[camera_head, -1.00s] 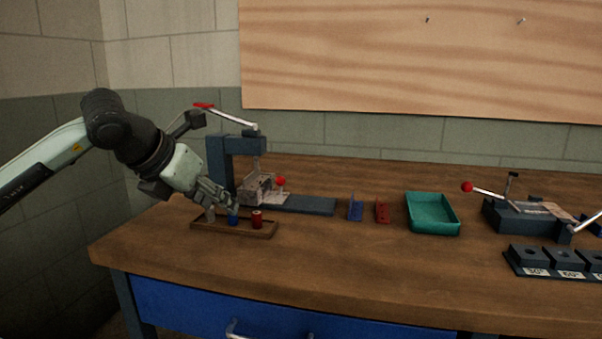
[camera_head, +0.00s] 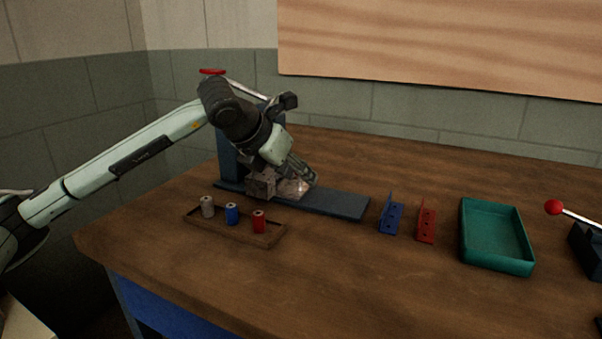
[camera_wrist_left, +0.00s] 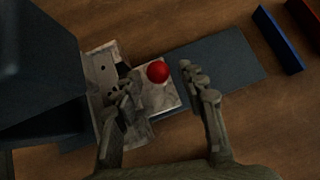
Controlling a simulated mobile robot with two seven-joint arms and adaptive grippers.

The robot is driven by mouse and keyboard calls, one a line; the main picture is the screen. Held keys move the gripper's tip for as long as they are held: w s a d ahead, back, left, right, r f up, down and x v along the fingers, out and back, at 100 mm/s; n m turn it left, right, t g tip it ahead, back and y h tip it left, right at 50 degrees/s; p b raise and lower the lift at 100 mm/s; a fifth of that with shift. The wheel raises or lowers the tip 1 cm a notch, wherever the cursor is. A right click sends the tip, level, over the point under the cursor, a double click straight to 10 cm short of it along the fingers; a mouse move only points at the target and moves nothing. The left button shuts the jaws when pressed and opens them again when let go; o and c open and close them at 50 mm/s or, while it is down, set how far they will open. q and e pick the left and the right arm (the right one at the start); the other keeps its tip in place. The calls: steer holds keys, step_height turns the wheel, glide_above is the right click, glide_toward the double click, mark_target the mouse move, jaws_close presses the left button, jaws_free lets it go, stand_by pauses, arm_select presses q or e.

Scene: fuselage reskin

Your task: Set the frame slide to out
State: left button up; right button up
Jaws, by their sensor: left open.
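The frame slide is a pale metal block (camera_wrist_left: 155,97) with a red ball knob (camera_wrist_left: 158,72) on it, seen in the left wrist view. It sits on a dark blue-grey base rail (camera_head: 340,204) that runs out to the right. My left gripper (camera_head: 304,182) is over the slide, pointing down. In the left wrist view its two fingers (camera_wrist_left: 160,92) are apart, one to each side of the knob, and nothing is clasped. In the head view the gripper and wrist hide the knob and part of the block. My right gripper is not in view.
A wooden tray (camera_head: 200,227) with grey, blue and red spools stands in front. A blue bracket (camera_head: 391,217), a red bracket (camera_head: 427,222) and a teal bin (camera_head: 496,263) lie to the right. The blue-grey press column (camera_head: 229,155) stands behind my gripper.

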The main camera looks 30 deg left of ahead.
arm_select(q)
steer(key=shift+x, duration=0.95)
jaws_close()
